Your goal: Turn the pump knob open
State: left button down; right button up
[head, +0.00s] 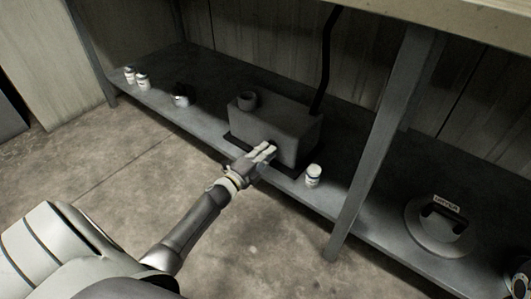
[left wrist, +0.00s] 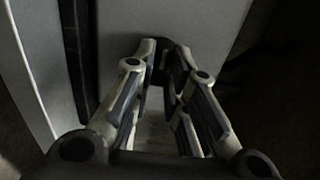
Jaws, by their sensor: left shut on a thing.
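The pump (head: 290,124) is a grey box on the low shelf, with a short round port (head: 246,100) on top and a dark pipe (head: 326,62) rising behind it. My left gripper (head: 266,152) reaches up to the pump's front face from the floor side. In the left wrist view its fingers (left wrist: 163,52) are closed in around a small dark part, which appears to be the pump knob (left wrist: 159,75), against the grey face. The fingers hide most of the knob, and its turn position cannot be read. My right gripper is not in view.
A white jar (head: 313,175) stands just right of the pump. More small jars (head: 142,81) stand at the shelf's left. The floor in front is clear.

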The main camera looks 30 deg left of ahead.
pick_arm(q)
jog(key=shift+d+f, duration=0.1)
dwell(0.3)
jog(key=c, duration=1.4)
grip_release()
jog(key=shift+c, duration=0.2)
jog(key=s+a, duration=0.1)
jog(key=s, duration=1.1)
